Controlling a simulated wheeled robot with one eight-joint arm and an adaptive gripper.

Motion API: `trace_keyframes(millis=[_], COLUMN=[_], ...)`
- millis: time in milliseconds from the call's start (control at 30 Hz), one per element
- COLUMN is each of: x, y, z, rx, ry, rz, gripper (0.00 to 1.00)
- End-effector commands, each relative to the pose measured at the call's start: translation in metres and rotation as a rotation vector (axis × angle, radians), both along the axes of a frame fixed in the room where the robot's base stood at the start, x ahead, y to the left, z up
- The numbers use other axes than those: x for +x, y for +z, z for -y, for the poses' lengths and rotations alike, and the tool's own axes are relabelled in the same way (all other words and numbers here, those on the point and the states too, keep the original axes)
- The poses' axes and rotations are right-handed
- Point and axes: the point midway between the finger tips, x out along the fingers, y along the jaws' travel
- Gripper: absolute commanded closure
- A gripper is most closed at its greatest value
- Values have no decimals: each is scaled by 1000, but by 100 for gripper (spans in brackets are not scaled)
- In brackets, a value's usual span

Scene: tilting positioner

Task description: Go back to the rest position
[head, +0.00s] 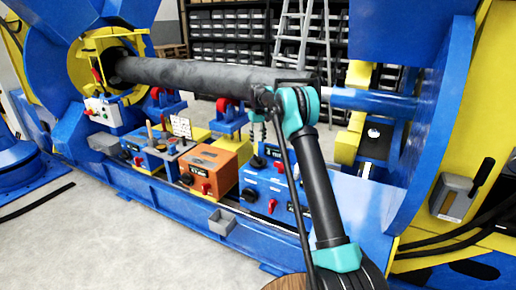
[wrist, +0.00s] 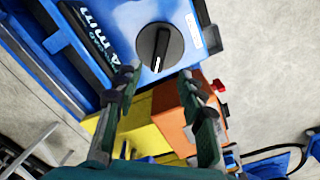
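My gripper (head: 264,132) hangs above the right blue control box (head: 270,187) in the head view, fingers pointing down. In the wrist view its two fingers (wrist: 160,76) are spread apart with nothing between them. Beyond the fingertips is a round black knob (wrist: 160,46) with a white mark, on the face of a blue box (wrist: 185,20). The fingers look clear of the knob, though the exact gap is hard to tell.
An orange box (head: 210,167) with a red knob stands left of the blue box. A long dark cylinder (head: 205,77) runs across the positioner close to my arm. Blue and yellow end frames stand at both sides. The floor (head: 110,240) in front is open.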

Motion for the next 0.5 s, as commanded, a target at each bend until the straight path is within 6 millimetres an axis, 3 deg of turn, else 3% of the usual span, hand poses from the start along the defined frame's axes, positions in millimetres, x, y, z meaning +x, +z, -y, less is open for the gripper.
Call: trace_keyframes(millis=[200,500], x=[0,-1], y=[14,15], z=[0,0], rx=[0,0], ry=[0,0], rz=[0,0], gripper=[60,60])
